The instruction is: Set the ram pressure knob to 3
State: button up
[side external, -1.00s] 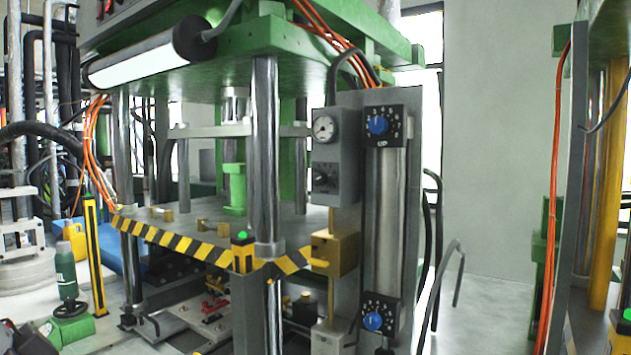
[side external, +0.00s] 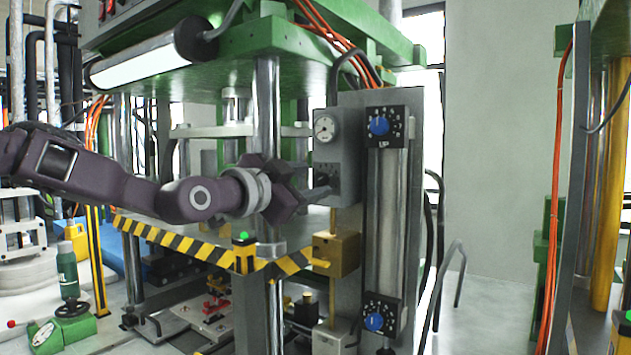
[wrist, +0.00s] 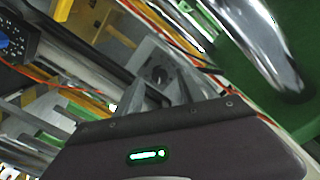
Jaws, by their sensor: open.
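A black knob (side external: 327,173) sits on the front of a grey box, below a round white-faced gauge (side external: 323,128). Its scale is too small to read. My gripper (side external: 322,192) is just in front of the knob's lower part in the side view, partly covering it. In the wrist view the dark round knob (wrist: 160,74) shows on its grey panel, beyond and between my two fingers (wrist: 157,90). The fingers are apart and hold nothing. I cannot tell whether they touch the knob.
A blue knob on a black dial plate marked UP (side external: 379,126) is to the right, with a similar blue knob (side external: 373,321) below. A shiny press column (side external: 267,110) stands close to my wrist. A yellow-black striped table edge (side external: 180,243) lies below my arm.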

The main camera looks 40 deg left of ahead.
aim_at(319, 179)
jog(key=shift+w, duration=1.3)
grip_shut()
jog(key=shift+n, duration=0.4)
jog(key=n, duration=0.3)
jog(key=shift+n, duration=0.4)
jog(key=n, duration=0.4)
jog(key=shift+n, duration=0.3)
jog(key=n, duration=0.4)
jog(key=shift+n, duration=2.2)
